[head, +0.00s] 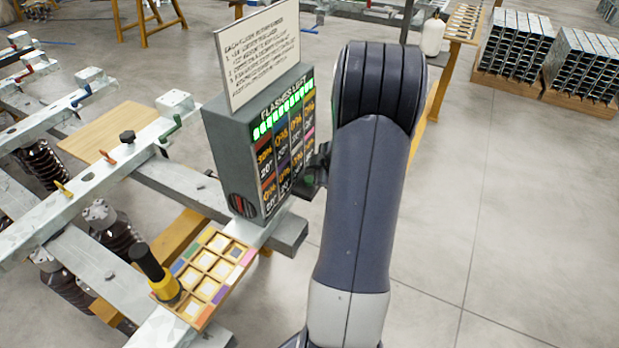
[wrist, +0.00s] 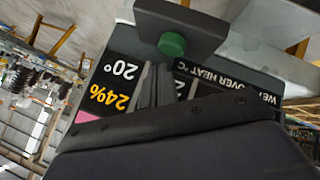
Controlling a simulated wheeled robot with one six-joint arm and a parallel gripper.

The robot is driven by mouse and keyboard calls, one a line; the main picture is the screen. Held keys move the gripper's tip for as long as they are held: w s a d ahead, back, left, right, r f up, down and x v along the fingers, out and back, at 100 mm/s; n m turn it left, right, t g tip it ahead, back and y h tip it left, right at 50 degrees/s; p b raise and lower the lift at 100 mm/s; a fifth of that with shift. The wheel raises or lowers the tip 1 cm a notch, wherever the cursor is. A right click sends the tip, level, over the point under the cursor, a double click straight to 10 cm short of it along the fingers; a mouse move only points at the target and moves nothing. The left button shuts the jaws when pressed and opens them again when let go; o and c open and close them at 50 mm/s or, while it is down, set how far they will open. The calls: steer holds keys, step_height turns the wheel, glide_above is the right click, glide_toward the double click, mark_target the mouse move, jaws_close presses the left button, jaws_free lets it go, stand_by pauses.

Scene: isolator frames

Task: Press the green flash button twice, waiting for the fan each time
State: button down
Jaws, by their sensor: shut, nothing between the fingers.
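The dark grey box (head: 230,140) stands on the frame in the head view, with "FLASHES LEFT", a row of green bars and coloured percentage cells on its display (head: 283,150). The round green flash button (wrist: 172,44) shows in the wrist view on a dark grey block (wrist: 195,22). My gripper (head: 318,168) is at the right side of the display, largely hidden by my arm. In the wrist view my gripper's fingers (wrist: 157,70) are together and empty, pointing toward the button. I cannot tell whether they touch it. A round vent, perhaps the fan (head: 242,206), is low on the box's side.
A written sign (head: 258,58) stands on top of the box. Metal rails (head: 80,180) fill the left. Open floor (head: 480,240) lies at right.

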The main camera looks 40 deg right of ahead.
steer(key=shift+f, duration=0.35)
steer(key=shift+f+b, duration=0.3)
steer(key=shift+f, duration=0.25)
stand_by(0.6)
steer(key=shift+r, duration=0.15)
steer(key=shift+r+p, duration=0.9)
steer(key=shift+p, duration=0.45)
step_height(320, 180, up, 6)
steer(key=p, duration=0.6)
steer(key=shift+p, duration=0.35)
steer(key=shift+f, duration=0.1)
